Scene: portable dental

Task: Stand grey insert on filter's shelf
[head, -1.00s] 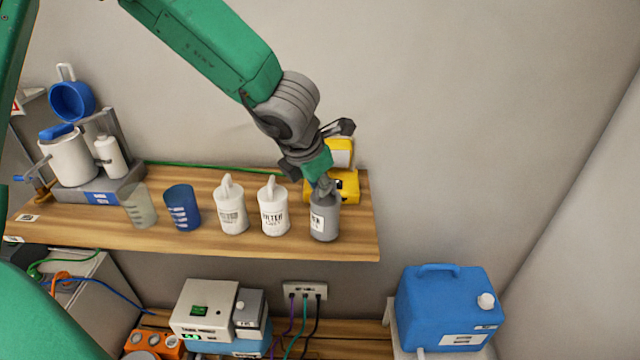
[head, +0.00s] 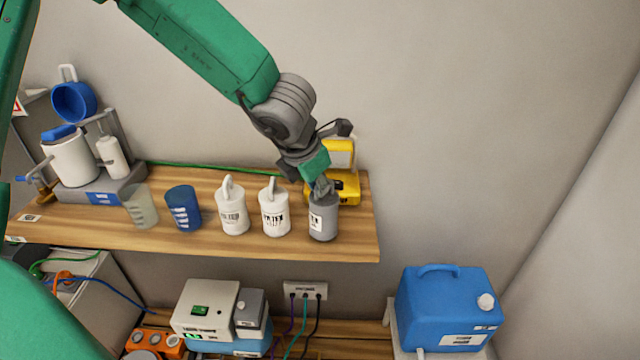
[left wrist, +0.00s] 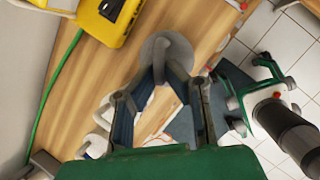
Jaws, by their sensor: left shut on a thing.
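The grey insert (head: 323,222) is a grey bottle shape with a white label. It is upright at the right end of the wooden shelf (head: 290,245), right of two white inserts. Its base is at or very near the board; I cannot tell if it touches. My left gripper (head: 322,188) comes down from above and is shut on its top. In the left wrist view the insert's grey rounded body (left wrist: 167,46) shows beyond the fingers (left wrist: 164,78). My right gripper is not in view.
White inserts (head: 232,212) (head: 274,211), a blue cup (head: 183,208) and a clear cup (head: 140,206) stand in a row leftward. A yellow device (head: 347,190) is close behind the gripper. The shelf's right edge is near. A blue canister (head: 445,305) stands lower right.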

